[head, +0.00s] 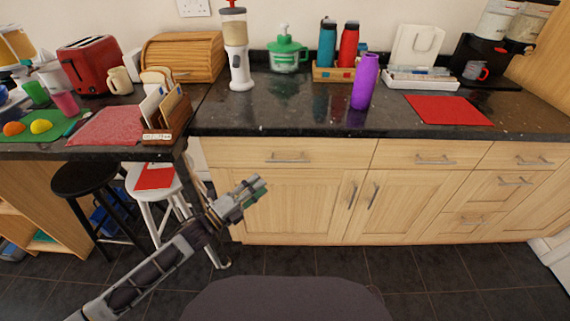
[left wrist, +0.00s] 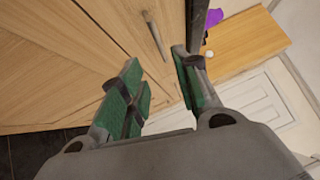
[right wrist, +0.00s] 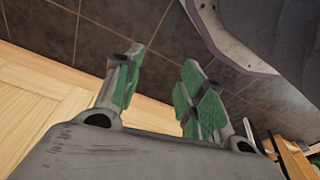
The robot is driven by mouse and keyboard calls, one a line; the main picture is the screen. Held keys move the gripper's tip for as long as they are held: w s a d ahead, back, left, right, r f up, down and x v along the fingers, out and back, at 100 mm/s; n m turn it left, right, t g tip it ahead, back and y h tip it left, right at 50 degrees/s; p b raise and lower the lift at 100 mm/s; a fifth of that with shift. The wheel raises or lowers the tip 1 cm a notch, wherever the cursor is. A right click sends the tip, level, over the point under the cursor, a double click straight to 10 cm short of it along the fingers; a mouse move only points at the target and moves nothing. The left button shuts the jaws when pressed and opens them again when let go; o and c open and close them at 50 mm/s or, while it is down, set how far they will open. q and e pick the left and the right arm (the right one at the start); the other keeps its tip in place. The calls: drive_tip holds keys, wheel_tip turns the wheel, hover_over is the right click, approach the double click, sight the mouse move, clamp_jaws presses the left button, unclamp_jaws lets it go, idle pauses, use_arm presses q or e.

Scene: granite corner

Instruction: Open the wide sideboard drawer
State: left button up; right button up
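The wide light-wood drawer (head: 230,153) is shut, under the dark countertop at the left end of the sideboard. Its metal bar handle (head: 288,160) is bare; a bar handle (left wrist: 155,35) also shows in the left wrist view, beyond the fingertips. My left gripper (head: 252,190) is in front of the cupboard door, below and left of the handle in the head view. Its green-padded fingers (left wrist: 157,58) are apart with nothing between them. My right gripper (right wrist: 162,57) is open and empty over floor tiles and wood fronts; it is outside the head view.
Narrower drawers (head: 410,155) and cupboard doors (head: 400,200) lie right of and below the wide drawer. A white stool (head: 150,180) and a black stool (head: 85,178) stand left, near my left arm. A purple bottle (head: 366,80) stands near the counter's front.

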use_arm(q)
drive_tip(key=b+x, duration=0.1)
drive_tip(key=x, duration=1.2)
use_arm(e)
drive_tip(key=shift+a+r, duration=0.2)
drive_tip(key=shift+r, duration=0.65)
drive_tip(key=shift+a+r, duration=0.15)
drive_tip(key=shift+r, duration=0.7)
use_arm(q)
drive_tip(key=shift+s, duration=0.1)
use_arm(e)
drive_tip(key=shift+w, duration=0.1)
use_arm(q)
clamp_jaws()
